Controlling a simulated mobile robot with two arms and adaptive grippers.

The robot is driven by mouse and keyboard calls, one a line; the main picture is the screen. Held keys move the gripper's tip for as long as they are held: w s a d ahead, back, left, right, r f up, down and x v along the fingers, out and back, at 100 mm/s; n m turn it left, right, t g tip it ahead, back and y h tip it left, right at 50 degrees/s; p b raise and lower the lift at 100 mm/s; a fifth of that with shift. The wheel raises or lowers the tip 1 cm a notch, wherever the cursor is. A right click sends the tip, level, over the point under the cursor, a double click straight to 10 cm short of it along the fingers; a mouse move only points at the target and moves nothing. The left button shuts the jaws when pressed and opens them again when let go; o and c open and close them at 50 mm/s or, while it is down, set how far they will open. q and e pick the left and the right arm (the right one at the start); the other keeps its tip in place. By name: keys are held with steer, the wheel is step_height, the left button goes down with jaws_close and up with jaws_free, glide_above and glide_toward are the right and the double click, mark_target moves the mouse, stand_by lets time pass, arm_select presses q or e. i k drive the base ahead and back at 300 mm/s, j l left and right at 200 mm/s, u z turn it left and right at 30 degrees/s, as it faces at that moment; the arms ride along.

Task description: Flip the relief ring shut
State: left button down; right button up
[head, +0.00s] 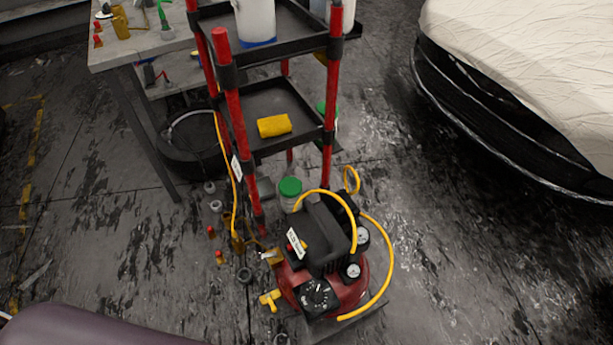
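A small red and black air compressor (320,238) stands on a dark board (365,325) on the floor, at the lower middle of the head view. It has round gauges (353,271), a black dial panel (318,298) and a yellow tap-like handle (270,299) at its left. A yellow loop (352,181) shows behind it; I cannot tell whether this is the relief ring or part of the hose. No other ring is clear enough to tell open from shut. Neither of my grippers is in view.
A yellow hose (389,255) curves around the compressor's right side. A red-posted cart (228,100) with a yellow sponge (274,126) stands behind it. Small fittings and a green-lidded jar (290,188) are on the floor nearby. A covered car (530,70) is at right; the floor between is clear.

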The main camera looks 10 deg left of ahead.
mark_target(274, 254)
steer(key=u, duration=0.85)
